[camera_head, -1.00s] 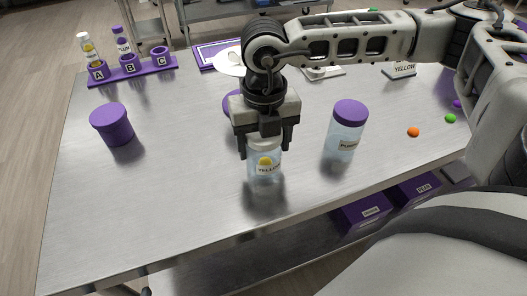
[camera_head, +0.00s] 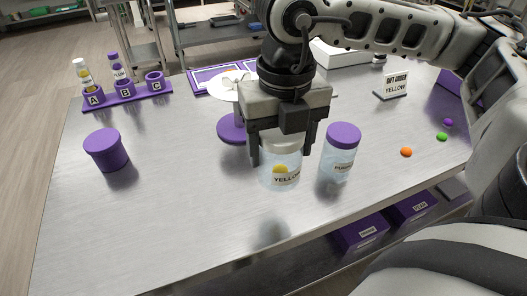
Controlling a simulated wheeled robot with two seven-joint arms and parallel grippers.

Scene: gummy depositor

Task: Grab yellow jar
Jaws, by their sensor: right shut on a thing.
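The yellow jar (camera_head: 281,178) is a clear jar with a pale lid, a yellow dot and a label reading YELLOW. My right gripper (camera_head: 280,150) comes down from above and is shut on the jar around its lid. The jar is upright and appears lifted above the metal table, with a reflection below it. A clear jar with a purple lid (camera_head: 341,152) stands just to its right. My left gripper is not in view.
On the metal table (camera_head: 180,215) stand a purple lidded pot (camera_head: 106,150), a purple rack (camera_head: 127,93) with bottles, a scale-like stand (camera_head: 232,128), and a YELLOW order sign (camera_head: 395,86). Orange (camera_head: 406,152), green (camera_head: 442,137) and purple (camera_head: 448,122) candies lie at right. The front left is clear.

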